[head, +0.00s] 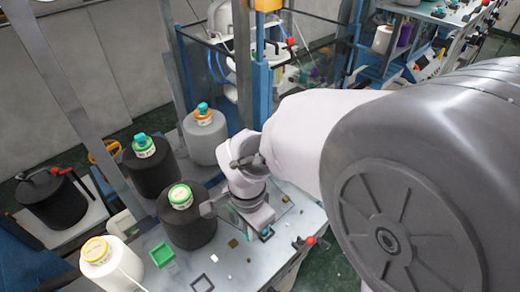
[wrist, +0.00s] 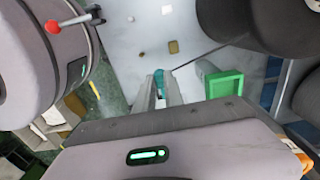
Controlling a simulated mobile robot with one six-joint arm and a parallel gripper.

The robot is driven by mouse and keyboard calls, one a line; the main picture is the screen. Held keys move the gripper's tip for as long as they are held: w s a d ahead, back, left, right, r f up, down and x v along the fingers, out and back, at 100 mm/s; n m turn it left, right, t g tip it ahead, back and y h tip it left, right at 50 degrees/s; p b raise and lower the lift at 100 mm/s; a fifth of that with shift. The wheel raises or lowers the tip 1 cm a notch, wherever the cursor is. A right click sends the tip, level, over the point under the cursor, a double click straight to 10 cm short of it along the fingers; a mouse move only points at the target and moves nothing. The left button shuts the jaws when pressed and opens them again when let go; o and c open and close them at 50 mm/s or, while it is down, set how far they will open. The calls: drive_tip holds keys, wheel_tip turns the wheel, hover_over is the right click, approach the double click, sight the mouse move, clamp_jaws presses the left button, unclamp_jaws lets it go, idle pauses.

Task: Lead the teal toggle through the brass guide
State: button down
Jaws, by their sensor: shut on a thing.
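My gripper (wrist: 160,90) is shut on the teal toggle (wrist: 158,80), which stands upright between the two fingertips in the wrist view. A small patch of teal (head: 266,232) also shows below my gripper in the head view, over the pale table. A thin dark line runs from near the fingertips up to the right in the wrist view. A small brass-brown square piece (wrist: 173,47) lies on the table beyond the toggle, apart from it. I cannot tell whether it is the brass guide; no opening shows in it.
A green open box (wrist: 222,84) stands right of the fingers in the wrist view. Dark yarn cones, one with a green top (head: 187,225), crowd the left of my gripper in the head view. A red-knobbed lever (head: 310,241) is at the table's right edge.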

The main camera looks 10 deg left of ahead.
drive_tip(key=shift+f+b, duration=1.25)
drive_tip(key=shift+f, duration=0.65)
drive_tip(key=shift+s+a+b, duration=0.65)
drive_tip(key=shift+s+a, duration=1.25)
drive_tip(key=shift+s, duration=0.3)
